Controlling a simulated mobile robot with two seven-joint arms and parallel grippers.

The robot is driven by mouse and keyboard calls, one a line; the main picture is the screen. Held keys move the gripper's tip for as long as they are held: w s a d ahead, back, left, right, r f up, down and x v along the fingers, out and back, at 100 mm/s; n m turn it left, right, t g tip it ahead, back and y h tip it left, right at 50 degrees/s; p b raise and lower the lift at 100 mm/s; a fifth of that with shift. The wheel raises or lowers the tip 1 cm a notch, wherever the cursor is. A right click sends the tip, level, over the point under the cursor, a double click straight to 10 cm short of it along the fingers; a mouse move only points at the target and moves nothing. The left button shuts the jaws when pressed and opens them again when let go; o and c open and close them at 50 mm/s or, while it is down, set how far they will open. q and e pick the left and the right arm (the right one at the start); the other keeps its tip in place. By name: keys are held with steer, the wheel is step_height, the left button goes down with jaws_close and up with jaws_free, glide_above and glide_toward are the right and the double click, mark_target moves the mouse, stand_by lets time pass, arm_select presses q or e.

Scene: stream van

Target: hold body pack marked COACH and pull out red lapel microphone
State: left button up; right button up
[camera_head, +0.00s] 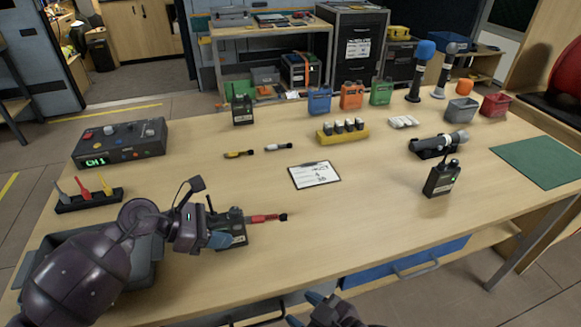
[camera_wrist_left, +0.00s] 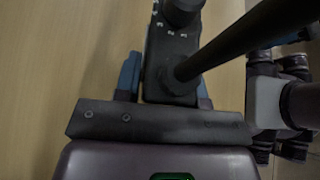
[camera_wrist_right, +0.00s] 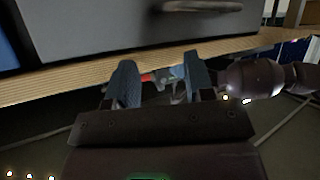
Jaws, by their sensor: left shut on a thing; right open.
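A dark body pack (camera_head: 232,232) stands on the table at the left front, with a label on its front too small to read. A red lapel microphone (camera_head: 266,218) with a dark tip sticks out from its right side. My left gripper (camera_head: 220,238) is shut on the body pack, which also shows between its blue fingers in the left wrist view (camera_wrist_left: 172,70), with a dark rod across it. My right gripper (camera_head: 322,305) is open and empty, low in front of the table edge; its blue fingers stand apart in the right wrist view (camera_wrist_right: 158,85).
A second body pack (camera_head: 441,180) stands at the right, another (camera_head: 242,110) at the back left. A clipboard (camera_head: 314,175), yellow lapel microphone (camera_head: 238,154) and white one (camera_head: 278,147) lie mid-table. A grey bin (camera_head: 150,262) is behind my left arm.

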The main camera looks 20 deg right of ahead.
mark_target(269, 215)
steer(key=w+a+r+n+g+y, duration=0.2)
steer(key=w+a+r+n+y, duration=0.15)
steer(key=a+r+n, duration=0.35)
steer(key=w+d+r+g, duration=0.1)
steer(key=w, duration=0.2)
steer(key=w+d+r+n+g+h, duration=0.1)
steer(key=w, duration=0.1)
steer(key=w+d+r+g+h, duration=0.1)
steer(key=w+g, duration=0.1)
steer(key=w, duration=0.1)
steer(key=shift+w+r+n, duration=0.1)
steer(key=shift+w+n, duration=0.2)
steer(key=shift+w+d+r+n+g+h, duration=1.45)
steer(key=shift+w+d+r+g, duration=1.5)
steer(key=shift+r, duration=1.25)
steer(key=shift+m+t, duration=0.25)
steer(key=shift+t, duration=0.1)
steer(key=x, duration=0.7)
steer(key=d+x, duration=0.1)
steer(key=x, duration=0.3)
steer(key=shift+w+f, duration=0.2)
steer(key=shift+w, duration=0.1)
jaws_close()
